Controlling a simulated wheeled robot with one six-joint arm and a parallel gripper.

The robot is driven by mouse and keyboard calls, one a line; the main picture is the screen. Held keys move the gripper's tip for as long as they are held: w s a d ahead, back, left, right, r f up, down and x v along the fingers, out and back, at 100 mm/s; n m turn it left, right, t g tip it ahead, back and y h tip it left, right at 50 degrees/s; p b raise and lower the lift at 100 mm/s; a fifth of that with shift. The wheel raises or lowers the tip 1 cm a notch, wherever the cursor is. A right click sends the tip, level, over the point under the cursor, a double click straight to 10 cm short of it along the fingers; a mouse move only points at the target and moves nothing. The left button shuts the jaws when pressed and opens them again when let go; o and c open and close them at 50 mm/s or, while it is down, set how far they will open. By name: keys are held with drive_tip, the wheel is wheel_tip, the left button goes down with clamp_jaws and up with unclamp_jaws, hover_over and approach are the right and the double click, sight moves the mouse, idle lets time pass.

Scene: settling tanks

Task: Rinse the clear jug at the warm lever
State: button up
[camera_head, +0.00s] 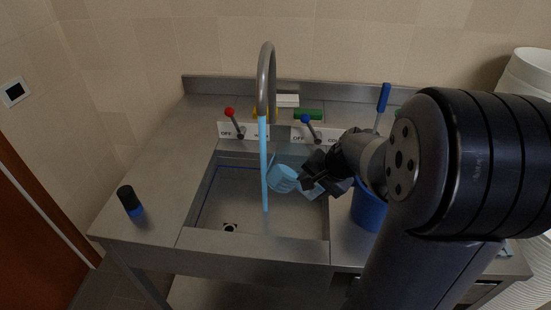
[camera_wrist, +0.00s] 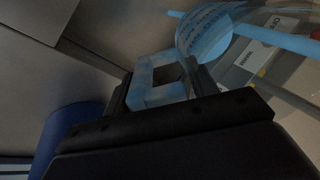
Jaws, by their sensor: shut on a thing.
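The clear jug (camera_head: 282,178), bluish and see-through, is held tilted over the sink basin (camera_head: 240,215). My gripper (camera_head: 314,182) is shut on its handle; the wrist view shows the jug's handle (camera_wrist: 143,83) between the fingers and part of its round body (camera_wrist: 205,32). A blue water stream (camera_head: 264,165) falls from the curved spout (camera_head: 267,75) into the basin, just left of the jug. I cannot tell whether water enters the jug.
A blue bucket (camera_head: 368,210) stands right of the basin, partly behind my arm, with a blue-handled brush (camera_head: 383,100) near it. A dark bottle with a blue base (camera_head: 131,201) stands on the left counter. A green block (camera_head: 308,114) and white block (camera_head: 288,100) lie behind the levers.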

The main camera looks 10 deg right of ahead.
drive_tip(key=s+d+r+p, duration=0.2)
drive_tip(key=s+r, duration=0.2)
drive_tip(key=shift+s, duration=0.25)
idle(0.5)
idle(0.6)
